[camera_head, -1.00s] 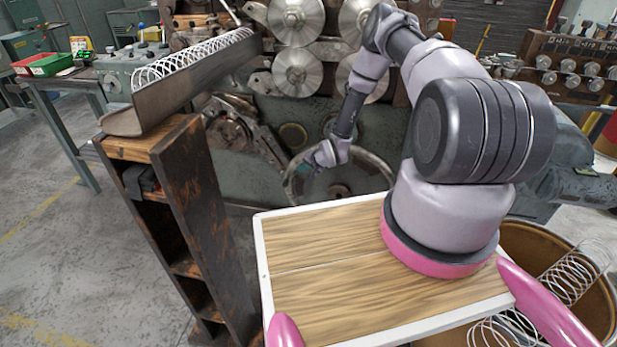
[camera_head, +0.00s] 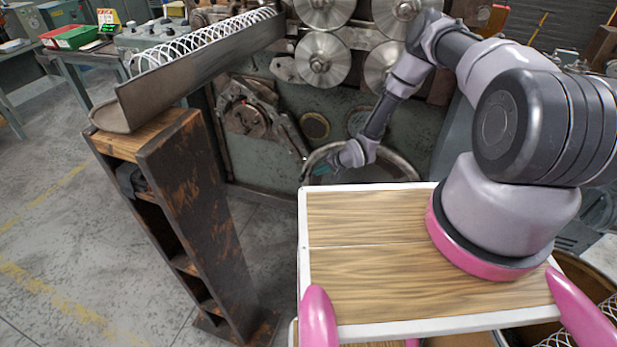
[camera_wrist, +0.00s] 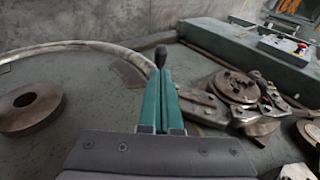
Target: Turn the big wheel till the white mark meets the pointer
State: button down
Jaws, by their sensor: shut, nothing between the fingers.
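The big wheel (camera_head: 402,163) stands low on the front of the green machine, its lower part hidden by my wooden deck and part of its face by my arm. In the wrist view its pale curved rim (camera_wrist: 85,45) runs across the upper left. A dark knob (camera_wrist: 160,56) shows just past my fingertips; whether they touch it I cannot tell. My gripper (camera_wrist: 160,75) has its two green fingers closed together with nothing between them. In the head view my gripper (camera_head: 322,172) is at the left part of the wheel. I cannot make out the white mark or the pointer.
A dark wooden rack (camera_head: 195,195) stands left of my deck, carrying a sloped metal trough (camera_head: 190,80) with a long spring. Large steel rollers (camera_head: 322,60) are above the wheel. A round disc (camera_wrist: 28,105) is at the wrist view's left. Open floor lies at far left.

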aim_at(303, 179)
jog(key=x, duration=0.8)
jog(key=shift+w+a+f, duration=0.15)
jog(key=shift+f, duration=0.1)
jog(key=shift+a+f, duration=0.1)
jog(key=shift+a, duration=0.05)
